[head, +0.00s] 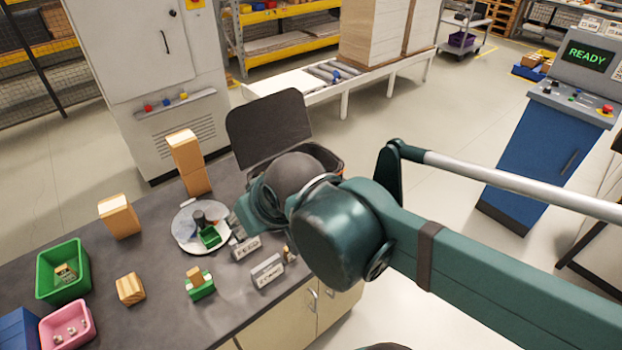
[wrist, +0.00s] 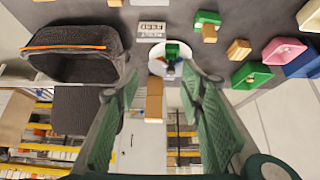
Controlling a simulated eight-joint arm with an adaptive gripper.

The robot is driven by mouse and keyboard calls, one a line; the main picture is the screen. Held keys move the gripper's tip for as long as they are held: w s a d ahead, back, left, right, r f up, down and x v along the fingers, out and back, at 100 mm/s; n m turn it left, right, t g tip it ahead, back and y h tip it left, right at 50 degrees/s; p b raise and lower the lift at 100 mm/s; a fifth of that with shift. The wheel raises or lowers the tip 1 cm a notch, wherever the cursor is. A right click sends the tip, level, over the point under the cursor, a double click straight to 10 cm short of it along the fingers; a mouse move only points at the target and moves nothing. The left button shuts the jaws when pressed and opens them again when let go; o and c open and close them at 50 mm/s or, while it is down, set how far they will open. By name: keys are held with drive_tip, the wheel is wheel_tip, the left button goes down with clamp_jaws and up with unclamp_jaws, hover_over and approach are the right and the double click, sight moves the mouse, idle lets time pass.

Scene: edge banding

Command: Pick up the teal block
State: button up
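No block looks plainly teal. A green block (head: 202,288) sits on the dark worktop with a small wooden block (head: 194,274) against it; the green one also shows at the top of the wrist view (wrist: 207,17). A smaller green piece (head: 210,237) sits with a dark upright part on a round pale plate (head: 185,241); the piece also shows in the wrist view (wrist: 172,49). My gripper (wrist: 162,82) is open, its green fingers wide apart with nothing held between them. In the head view my arm hides most of it, above the worktop right of the plate.
Wooden blocks stand around the plate, including a tall one (head: 188,162). Green (head: 82,261) and pink (head: 85,322) bins are at the left. A dark open-lidded container (wrist: 75,65) is behind my arm. Two label signs (head: 267,270) (head: 245,248) stand near the worktop edge.

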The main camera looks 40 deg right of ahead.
drive_tip(key=shift+w+d, duration=0.1)
drive_tip(key=w+d+f+m+g+h, duration=0.1)
drive_tip(key=w+d+f+m+g, duration=0.1)
drive_tip(key=w+d+m, duration=0.5)
drive_tip(key=w+d+f+m+g+h, duration=0.1)
drive_tip(key=w+d+f+m+g, duration=0.1)
drive_tip(key=w+d, duration=0.8)
drive_tip(key=w+d+f+m+g, duration=0.1)
drive_tip(key=w+d+f+m, duration=0.1)
drive_tip(key=d+f, duration=0.3)
drive_tip(key=w+d+f+m+g, duration=0.1)
drive_tip(key=d+f+m, duration=0.3)
drive_tip(key=d, duration=0.5)
drive_tip(key=w+d+f+m+g+h, duration=0.1)
drive_tip(key=w+d+f+m, duration=0.2)
drive_tip(key=d+f, duration=0.4)
drive_tip(key=shift+w+d+f+p, duration=0.15)
drive_tip(key=shift+w+f+p, duration=0.3)
drive_tip(key=shift+w, duration=0.1)
drive_tip(key=shift+f, duration=0.1)
drive_tip(key=shift+x, duration=1.2)
